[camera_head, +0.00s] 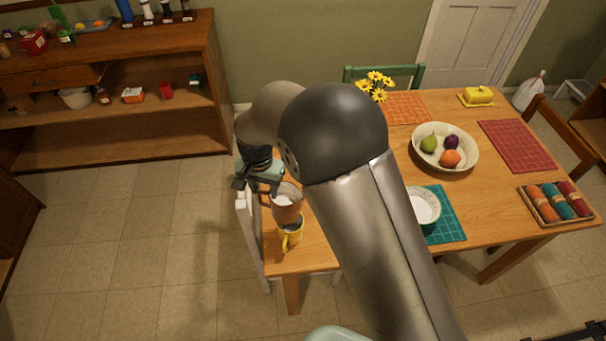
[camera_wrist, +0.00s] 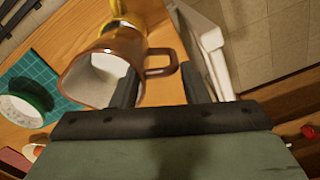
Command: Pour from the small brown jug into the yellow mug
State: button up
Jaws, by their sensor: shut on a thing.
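The small brown jug (camera_head: 288,213) is held by its handle side at the near left corner of the table. In the wrist view the jug (camera_wrist: 126,47) shows a pale inside, and its handle lies between the fingers. My gripper (camera_head: 266,188) is shut on the jug; its dark fingers (camera_wrist: 160,73) also show in the wrist view. The yellow mug (camera_head: 291,238) stands on the table just below the jug in the head view, partly covered by it. It also shows behind the jug in the wrist view (camera_wrist: 121,24). I cannot tell the jug's exact tilt or any liquid flowing.
A teal placemat (camera_head: 446,226) with a white bowl (camera_head: 422,207) lies right of my arm. A fruit bowl (camera_head: 468,163) and yellow flowers (camera_head: 376,82) stand farther back. A white chair (camera_head: 246,225) is close beside the table's left edge. My arm hides the table's middle.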

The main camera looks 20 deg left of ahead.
jog(key=r+g+y, duration=0.1)
jog(key=y, duration=0.1)
jog(key=r+g+y+b, duration=0.1)
jog(key=y, duration=0.1)
jog(key=s+r+g+y, duration=0.1)
jog(key=r+y, duration=0.1)
jog(key=shift+a, duration=0.25)
dwell(0.5)
jog(key=shift+w+d+r+g+y+b, duration=0.15)
jog(key=shift+d+g+y+b, duration=0.5)
jog(key=shift+b, duration=1.4)
jog(key=shift+w+y+b, duration=0.2)
jog(key=shift+y+b, duration=0.45)
jog(key=shift+b, duration=0.2)
jog(key=shift+w+d+g+y+b, duration=0.1)
jog(key=shift+d+g+y+b, duration=0.2)
jog(key=shift+b, duration=0.3)
jog(key=shift+w+d+f+g+y+b, duration=0.25)
jog(key=shift+y+b, duration=0.25)
jog(key=shift+b, duration=0.35)
jog(key=shift+w+d+f+g+y+b, duration=0.1)
jog(key=shift+d+g+y+b, duration=0.15)
jog(key=shift+y+b, duration=0.4)
jog(key=shift+d+r, duration=0.1)
jog(key=shift+r, duration=0.05)
